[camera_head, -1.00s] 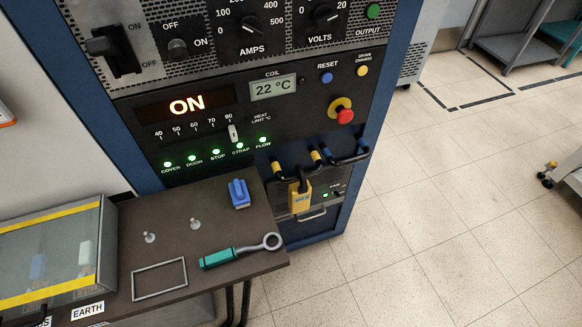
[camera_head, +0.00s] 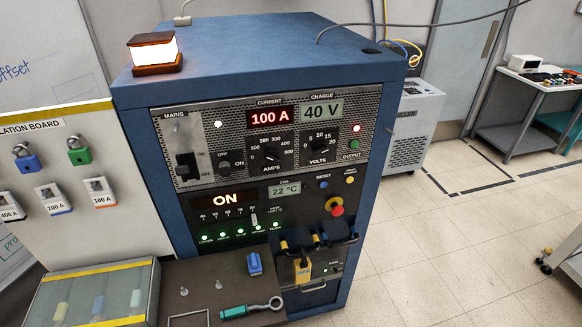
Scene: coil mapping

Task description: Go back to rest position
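Neither of my grippers shows in the head view, and no part of my arms is in sight. The blue power supply cabinet (camera_head: 240,76) stands in the middle. Its current display (camera_head: 270,117) reads 100 A and its charge display (camera_head: 322,110) reads 40 V. A lower display (camera_head: 216,199) reads ON, and the coil display (camera_head: 284,190) reads 22 °C. The lamp (camera_head: 154,51) on top glows white. A row of green lights (camera_head: 239,231) is lit. A yellow padlock (camera_head: 302,270) hangs at the cabinet's lower front.
A dark shelf (camera_head: 257,316) in front holds a blue block (camera_head: 254,264) and a green-handled ring tool (camera_head: 249,309). A clear-lidded box (camera_head: 60,279) stands left, below a board with padlocks (camera_head: 27,160). The tiled floor (camera_head: 430,250) at the right is mostly free.

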